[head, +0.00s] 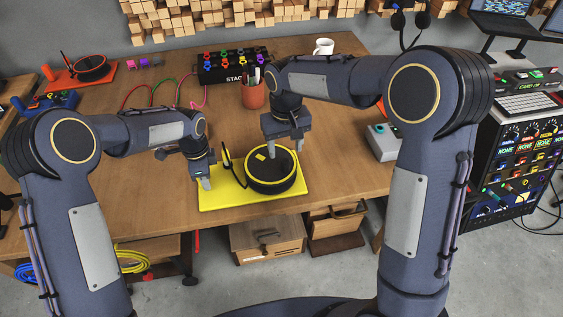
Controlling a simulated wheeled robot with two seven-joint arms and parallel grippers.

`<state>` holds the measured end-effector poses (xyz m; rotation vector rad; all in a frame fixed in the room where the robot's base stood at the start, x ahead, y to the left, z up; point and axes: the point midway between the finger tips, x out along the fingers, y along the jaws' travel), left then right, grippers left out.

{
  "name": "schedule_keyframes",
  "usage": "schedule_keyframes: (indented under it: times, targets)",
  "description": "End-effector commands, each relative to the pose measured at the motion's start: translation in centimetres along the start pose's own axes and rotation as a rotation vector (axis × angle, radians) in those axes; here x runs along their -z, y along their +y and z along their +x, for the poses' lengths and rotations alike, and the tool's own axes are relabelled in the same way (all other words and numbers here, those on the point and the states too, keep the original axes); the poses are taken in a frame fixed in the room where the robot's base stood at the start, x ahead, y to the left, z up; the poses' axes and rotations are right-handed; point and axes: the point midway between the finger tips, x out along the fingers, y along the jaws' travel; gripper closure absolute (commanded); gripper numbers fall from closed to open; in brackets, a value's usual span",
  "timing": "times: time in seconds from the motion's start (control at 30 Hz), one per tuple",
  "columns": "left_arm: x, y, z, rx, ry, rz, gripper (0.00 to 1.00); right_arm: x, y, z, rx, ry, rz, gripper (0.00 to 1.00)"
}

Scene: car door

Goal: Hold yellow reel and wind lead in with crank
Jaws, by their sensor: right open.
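The yellow reel (286,181) is a black disc with a yellow rim, mounted on a flat yellow base (225,200) at the front of the wooden table. A small yellow mark (260,157) shows on top of the disc. A dark upright piece with a thin yellow line (227,157) stands left of the disc; I cannot tell if it is the lead. My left gripper (206,184) points down at the base's left edge; its jaw gap and any contact are unclear. My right gripper (283,150) is open above the disc; its fingers partly hide the disc and probably the crank.
A red reel on its base (92,68) is at the far left. A stage box with cables (232,64), a red pen cup (254,96) and a white mug (323,47) stand behind. A grey box (383,142) is to the right. Bare tabletop lies left of the base.

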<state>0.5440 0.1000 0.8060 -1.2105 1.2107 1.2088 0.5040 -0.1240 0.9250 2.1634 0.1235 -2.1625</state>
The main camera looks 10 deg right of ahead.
Motion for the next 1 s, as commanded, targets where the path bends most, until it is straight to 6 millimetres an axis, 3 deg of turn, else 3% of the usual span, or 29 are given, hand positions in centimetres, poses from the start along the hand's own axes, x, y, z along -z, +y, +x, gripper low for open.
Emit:
schedule_keyframes:
  times: [0.13, 0.47, 1.0]
  targets:
    - [0.0, 0.0, 0.0, 0.001, -0.001, 0.000, 0.46, 0.0, 0.0, 0.0, 0.000, 0.000, 0.000, 0.45]
    - [-0.1, -0.1, -0.5, 0.001, -0.001, 0.000, 0.46, 0.0, 0.0, 0.0, 0.000, -0.001, 0.000, 0.45]
    - [0.0, -0.1, -10.3, 0.003, 0.000, 0.000, 0.46, 0.0, 0.0, 0.1, 0.000, -0.001, 0.000, 0.45]
